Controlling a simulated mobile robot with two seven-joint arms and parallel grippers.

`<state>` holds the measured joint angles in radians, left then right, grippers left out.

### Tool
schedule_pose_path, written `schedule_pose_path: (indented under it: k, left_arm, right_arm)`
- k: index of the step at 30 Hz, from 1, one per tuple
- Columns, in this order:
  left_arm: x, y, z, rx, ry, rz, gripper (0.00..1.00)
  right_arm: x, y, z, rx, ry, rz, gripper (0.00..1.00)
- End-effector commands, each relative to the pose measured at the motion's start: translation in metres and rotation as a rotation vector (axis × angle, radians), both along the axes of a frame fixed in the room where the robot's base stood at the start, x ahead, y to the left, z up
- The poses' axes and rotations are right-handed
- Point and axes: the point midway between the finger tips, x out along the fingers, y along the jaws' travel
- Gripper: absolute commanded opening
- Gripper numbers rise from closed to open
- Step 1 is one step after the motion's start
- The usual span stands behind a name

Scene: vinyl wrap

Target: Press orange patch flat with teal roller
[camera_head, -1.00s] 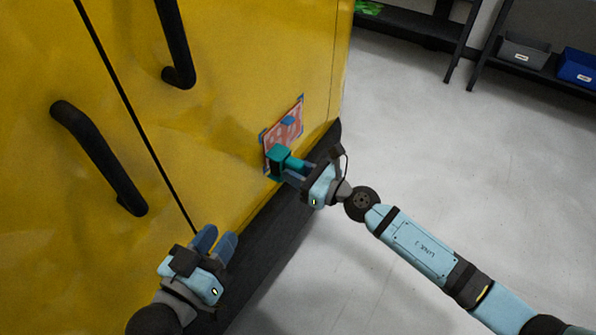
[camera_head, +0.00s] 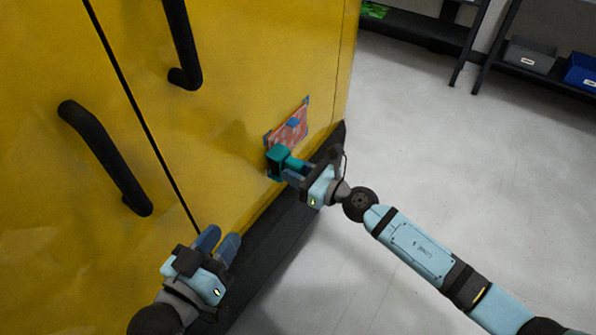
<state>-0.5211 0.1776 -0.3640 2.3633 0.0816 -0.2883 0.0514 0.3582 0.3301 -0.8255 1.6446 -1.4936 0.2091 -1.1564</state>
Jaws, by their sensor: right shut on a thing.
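The orange patch (camera_head: 291,133) is a reddish-orange square with blue pieces at its corners and middle, on the yellow cabinet door near its lower right edge. The teal roller (camera_head: 278,158) is at the patch's lower left part and hides some of it; I cannot tell whether it presses on the surface. My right gripper (camera_head: 297,170) is shut on the roller. My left gripper (camera_head: 217,243) is empty in front of the cabinet's lower part, with its two blue fingers apart.
The yellow cabinet (camera_head: 225,60) fills the left side, with black handles (camera_head: 105,158) sticking out and a dark base strip (camera_head: 275,235). Grey floor (camera_head: 440,150) is clear at the right. Shelves with a grey bin (camera_head: 529,55) and a blue bin (camera_head: 582,73) stand at the back right.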

Motion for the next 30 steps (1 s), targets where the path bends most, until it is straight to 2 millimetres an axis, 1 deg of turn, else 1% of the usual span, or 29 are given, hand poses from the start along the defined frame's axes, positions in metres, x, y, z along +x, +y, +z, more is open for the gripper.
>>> schedule_pose_path:
  k: [3, 8, 18, 30]
  left_arm:
    - [0.000, 0.000, 0.000, 0.000, 0.000, 0.000, 0.32]
    - [0.000, 0.000, -0.001, 0.001, 0.000, 0.000, 0.32]
    - [0.000, 0.000, -0.012, 0.000, 0.000, -0.001, 0.32]
    - [-0.001, 0.001, -0.013, 0.002, -0.001, 0.000, 0.32]
  right_arm:
    - [0.001, 0.002, 0.000, 0.000, 0.000, 0.000, 0.09]
    - [0.003, 0.001, 0.000, -0.001, -0.001, 0.000, 0.09]
    - [0.018, -0.011, -0.001, -0.001, -0.002, 0.000, 0.09]
    - [0.020, -0.012, 0.000, 0.000, -0.001, 0.000, 0.09]
